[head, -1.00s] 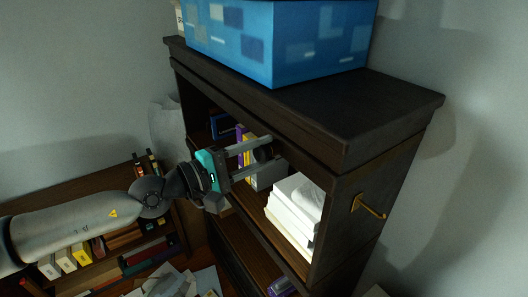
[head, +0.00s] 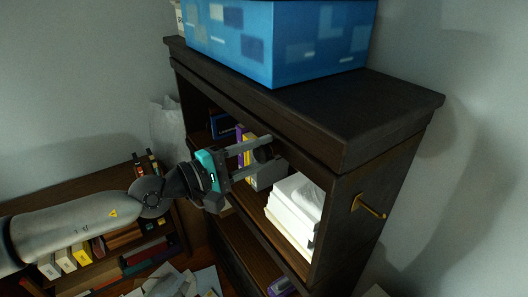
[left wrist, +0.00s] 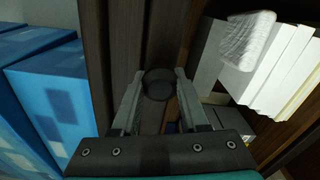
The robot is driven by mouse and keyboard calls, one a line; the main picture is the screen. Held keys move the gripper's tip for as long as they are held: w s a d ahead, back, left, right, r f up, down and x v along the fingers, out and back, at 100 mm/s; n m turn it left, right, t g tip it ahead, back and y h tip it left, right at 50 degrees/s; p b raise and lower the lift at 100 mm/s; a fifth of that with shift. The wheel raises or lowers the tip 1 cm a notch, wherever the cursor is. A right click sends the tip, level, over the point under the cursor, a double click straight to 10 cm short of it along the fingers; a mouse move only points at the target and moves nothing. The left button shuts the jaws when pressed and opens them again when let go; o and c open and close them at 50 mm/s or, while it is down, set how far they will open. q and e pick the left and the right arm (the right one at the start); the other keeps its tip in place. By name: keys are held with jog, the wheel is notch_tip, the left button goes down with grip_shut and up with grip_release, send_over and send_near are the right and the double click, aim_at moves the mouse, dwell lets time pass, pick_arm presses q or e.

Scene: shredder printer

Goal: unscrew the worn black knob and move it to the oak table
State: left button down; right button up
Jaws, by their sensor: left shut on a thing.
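The black knob (left wrist: 158,84) is a round, dark cylinder on the front of the dark wooden bookcase, just under its top. My left gripper (left wrist: 158,77) is shut on it, one finger on each side. In the head view my left gripper (head: 266,152) reaches in from the left, and the knob (head: 263,155) shows as a dark round shape between the fingertips. I cannot tell whether the knob still touches the bookcase. The oak table cannot be made out in these views. My right gripper is not in view.
The dark bookcase (head: 395,101) carries a large blue patterned box (head: 290,45) on top. White paper stacks (head: 290,212) and books sit on its shelf below the gripper. A brass hook (head: 368,206) sticks out of its right side. A low bookshelf (head: 75,201) stands at the left.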

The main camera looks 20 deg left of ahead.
pick_arm(q)
jog(key=shift+r, duration=0.1)
jog(key=n, duration=0.7)
jog(key=shift+r+n+p, duration=0.1)
jog(key=shift+n+p, duration=0.2)
jog(key=shift+n, duration=0.1)
jog(key=n+p, duration=0.1)
jog(key=n, duration=0.2)
jog(key=shift+n, duration=0.5)
